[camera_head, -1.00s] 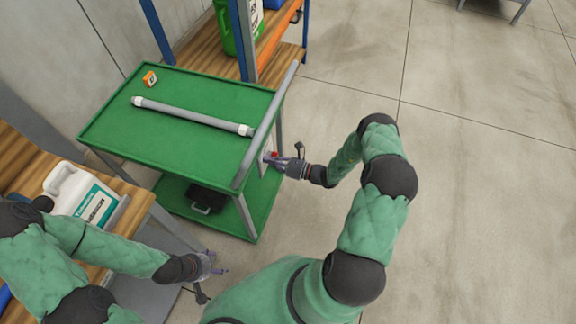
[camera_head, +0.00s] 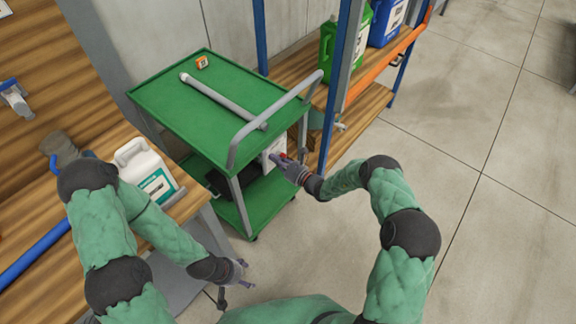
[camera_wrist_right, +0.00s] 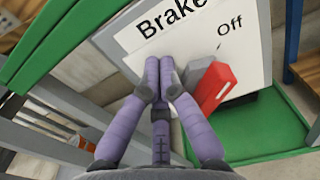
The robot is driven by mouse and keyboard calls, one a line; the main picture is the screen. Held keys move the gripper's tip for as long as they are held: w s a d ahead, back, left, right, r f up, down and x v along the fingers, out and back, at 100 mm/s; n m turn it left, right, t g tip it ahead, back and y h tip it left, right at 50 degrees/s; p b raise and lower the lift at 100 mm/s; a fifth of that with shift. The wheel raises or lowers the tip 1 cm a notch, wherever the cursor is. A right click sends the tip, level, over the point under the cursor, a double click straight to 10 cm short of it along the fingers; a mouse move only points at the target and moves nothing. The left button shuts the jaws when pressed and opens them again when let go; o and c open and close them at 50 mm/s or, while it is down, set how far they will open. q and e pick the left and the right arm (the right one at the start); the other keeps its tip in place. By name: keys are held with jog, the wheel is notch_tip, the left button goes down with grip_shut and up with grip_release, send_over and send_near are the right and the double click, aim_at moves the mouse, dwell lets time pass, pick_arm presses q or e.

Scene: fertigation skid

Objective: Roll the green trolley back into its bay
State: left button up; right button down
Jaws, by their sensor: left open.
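The green trolley (camera_head: 165,103) stands between a wooden workbench and a shelving rack, with a grey push handle (camera_head: 272,117) at its near right end. A white brake panel (camera_head: 270,152) is mounted below the handle; the right wrist view shows "Brake" and "Off" on it (camera_wrist_right: 255,65), with a red lever (camera_wrist_right: 215,87) on a grey hub. My right gripper (camera_head: 279,160) is at this panel, its purple fingertips (camera_wrist_right: 160,78) together just left of the lever. Whether they touch the lever I cannot tell. My left gripper (camera_head: 243,276) is open and empty, low in front of the trolley.
A grey pipe (camera_head: 222,100) and small orange box (camera_head: 202,62) lie on the trolley's top. A white jug (camera_head: 146,168) stands on the workbench (camera_head: 80,100) to the left. The rack (camera_head: 345,60) holds green and blue canisters. Floor at the right (camera_head: 450,120) is clear.

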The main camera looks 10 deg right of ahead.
jog(key=x, duration=0.3)
jog(key=shift+w+a, duration=0.15)
jog(key=shift+w, duration=0.05)
pick_arm(q)
jog(key=shift+w+d+f, duration=0.1)
jog(key=shift+w+f, duration=0.15)
jog(key=shift+w, duration=0.35)
pick_arm(e)
jog(key=shift+r, duration=0.15)
jog(key=shift+w+r, duration=0.1)
jog(key=p, duration=0.3)
send_near(269, 153)
jog(key=s+d+f, duration=0.1)
jog(key=d+f, duration=0.1)
pick_arm(q)
jog(key=shift+s+a+r, duration=0.15)
jog(key=shift+s+r, duration=0.4)
jog(key=shift+r, duration=0.25)
jog(key=shift+s+a+r, duration=0.15)
jog(key=shift+s+r, duration=0.35)
jog(key=shift+r, duration=0.25)
pick_arm(e)
jog(key=shift+s+d+f, duration=0.1)
jog(key=shift+s+d, duration=0.25)
jog(key=shift+s, duration=0.2)
